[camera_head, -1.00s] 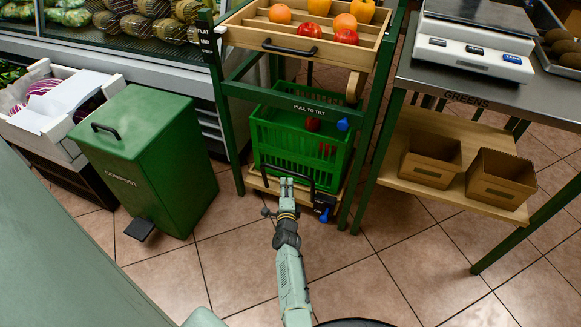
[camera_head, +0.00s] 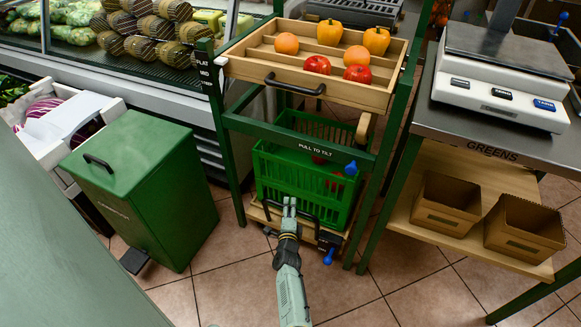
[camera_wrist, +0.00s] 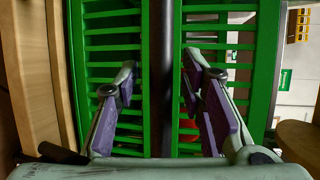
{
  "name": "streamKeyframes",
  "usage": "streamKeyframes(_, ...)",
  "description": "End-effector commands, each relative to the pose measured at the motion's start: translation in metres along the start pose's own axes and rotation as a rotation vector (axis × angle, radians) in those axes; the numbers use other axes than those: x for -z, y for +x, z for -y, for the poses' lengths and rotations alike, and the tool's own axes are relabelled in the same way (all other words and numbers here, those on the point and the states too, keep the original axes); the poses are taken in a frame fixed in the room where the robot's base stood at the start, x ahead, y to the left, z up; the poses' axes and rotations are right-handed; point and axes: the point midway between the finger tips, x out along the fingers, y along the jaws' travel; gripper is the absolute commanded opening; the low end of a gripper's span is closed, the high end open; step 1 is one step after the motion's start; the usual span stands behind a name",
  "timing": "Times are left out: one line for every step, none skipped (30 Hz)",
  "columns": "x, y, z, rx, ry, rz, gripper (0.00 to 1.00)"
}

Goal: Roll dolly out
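The dolly (camera_head: 252,212) is a low wooden platform under the rack at centre, bearing a green slatted crate (camera_head: 305,185). A dark handle bar (camera_head: 317,226) stands at its front, before the crate. My gripper (camera_head: 289,203) is at this bar in the head view. In the wrist view, my gripper (camera_wrist: 160,105) has its two fingers spread, one on each side of the dark bar (camera_wrist: 162,70). Gaps show between the fingers and the bar. The crate's slats fill the space behind. Red items inside the crate are mostly hidden.
Above the crate is a wooden tray (camera_head: 258,73) of fruit and peppers on a green rack. A green bin (camera_head: 150,190) with a pedal stands at left. A steel table (camera_head: 500,125) with a shelf of cardboard boxes stands at right. Tiled floor is open in front.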

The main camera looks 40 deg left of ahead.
Motion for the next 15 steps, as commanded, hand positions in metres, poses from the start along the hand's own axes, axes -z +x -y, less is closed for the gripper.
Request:
streamKeyframes(-0.0001, -0.0001, -0.0003, 0.0, 0.0, 0.0, 0.36)
streamKeyframes(0.0, -0.0001, -0.0002, 0.0, 0.0, 0.0, 0.36)
streamKeyframes(0.0, -0.0001, -0.0002, 0.0, 0.0, 0.0, 0.36)
streamKeyframes(0.0, 0.0, -0.0002, 0.0, 0.0, 0.0, 0.36)
streamKeyframes(0.0, 0.0, -0.0001, 0.0, 0.0, 0.0, 0.36)
streamKeyframes(0.0001, 0.0, -0.0002, 0.0, 0.0, 0.0, 0.34)
streamKeyframes(0.0001, 0.0, -0.0001, 0.0, 0.0, 0.0, 0.32)
streamKeyframes(0.0001, 0.0, -0.0001, 0.0, 0.0, 0.0, 0.3)
streamKeyframes(0.0001, 0.0, -0.0001, 0.0, 0.0, 0.0, 0.28)
streamKeyframes(0.0001, 0.0, -0.0001, 0.0, 0.0, 0.0, 0.26)
streamKeyframes(0.0001, 0.0, -0.0001, 0.0, 0.0, 0.0, 0.24)
streamKeyframes(0.0001, 0.0, -0.0001, 0.0, 0.0, 0.0, 0.21)
streamKeyframes(0.0001, 0.0, -0.0001, 0.0, 0.0, 0.0, 0.19)
streamKeyframes(0.0001, 0.0, -0.0001, 0.0, 0.0, 0.0, 0.17)
streamKeyframes(0.0001, 0.0, -0.0001, 0.0, 0.0, 0.0, 0.14)
